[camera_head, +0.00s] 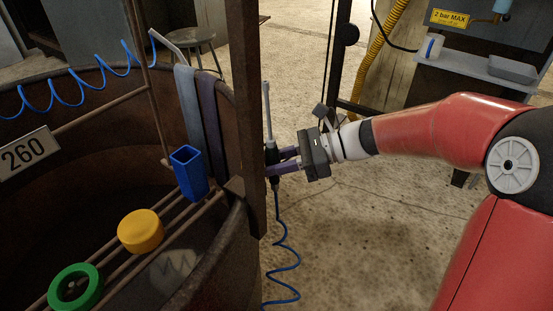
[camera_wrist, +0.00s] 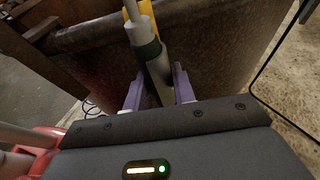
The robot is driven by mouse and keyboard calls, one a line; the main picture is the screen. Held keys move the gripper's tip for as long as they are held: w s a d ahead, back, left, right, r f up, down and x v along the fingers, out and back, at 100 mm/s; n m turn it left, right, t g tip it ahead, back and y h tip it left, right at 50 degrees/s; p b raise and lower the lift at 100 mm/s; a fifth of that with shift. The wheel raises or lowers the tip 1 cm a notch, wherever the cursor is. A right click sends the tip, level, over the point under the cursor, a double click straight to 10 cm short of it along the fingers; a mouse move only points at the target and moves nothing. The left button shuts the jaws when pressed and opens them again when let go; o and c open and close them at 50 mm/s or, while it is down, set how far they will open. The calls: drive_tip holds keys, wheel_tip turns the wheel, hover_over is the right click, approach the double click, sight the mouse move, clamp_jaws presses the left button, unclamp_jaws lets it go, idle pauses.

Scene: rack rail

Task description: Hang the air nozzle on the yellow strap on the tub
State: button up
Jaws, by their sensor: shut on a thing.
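The air nozzle (camera_head: 267,108) is a slim grey wand, held upright just outside the rusty tub (camera_head: 247,270), to the right of the dark post. My gripper (camera_head: 271,163) is shut on it, with a blue coiled hose (camera_head: 280,240) hanging below. In the wrist view, the nozzle (camera_wrist: 146,45), with a dark green band, stands between the purple fingers of my gripper (camera_wrist: 157,82). A yellow strip (camera_wrist: 150,12), which looks like the yellow strap, shows behind the nozzle at the tub rim. It is partly hidden by the nozzle. I cannot make the strap out in the head view.
A dark post (camera_head: 246,120) stands close left of my gripper. A grey-blue strap (camera_head: 187,115) and a dark purple strap (camera_head: 210,110) hang over the tub wall. A rail rack (camera_head: 190,220) carries a blue holder (camera_head: 188,172), yellow piece (camera_head: 140,231) and green ring (camera_head: 75,287).

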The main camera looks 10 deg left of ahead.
drive_tip(key=shift+f, duration=0.15)
drive_tip(key=o, duration=0.8)
drive_tip(key=shift+o, duration=0.2)
drive_tip(key=p+v, duration=0.2)
drive_tip(key=v, duration=0.6)
drive_tip(key=s+d+r+n+t+h+p, duration=0.2)
drive_tip(key=s+d+n+t+h+p, duration=0.1)
drive_tip(key=s+d+n+h, duration=0.4)
drive_tip(key=s+d+r+n+t+h+p, duration=0.3)
drive_tip(key=s+d+n+t+h, duration=0.3)
drive_tip(key=s+d, duration=0.4)
drive_tip(key=shift+d+r+n+h, duration=0.25)
drive_tip(key=shift+d+n+h, duration=0.25)
drive_tip(key=shift+d+n, duration=0.4)
drive_tip(key=shift+a, duration=0.15)
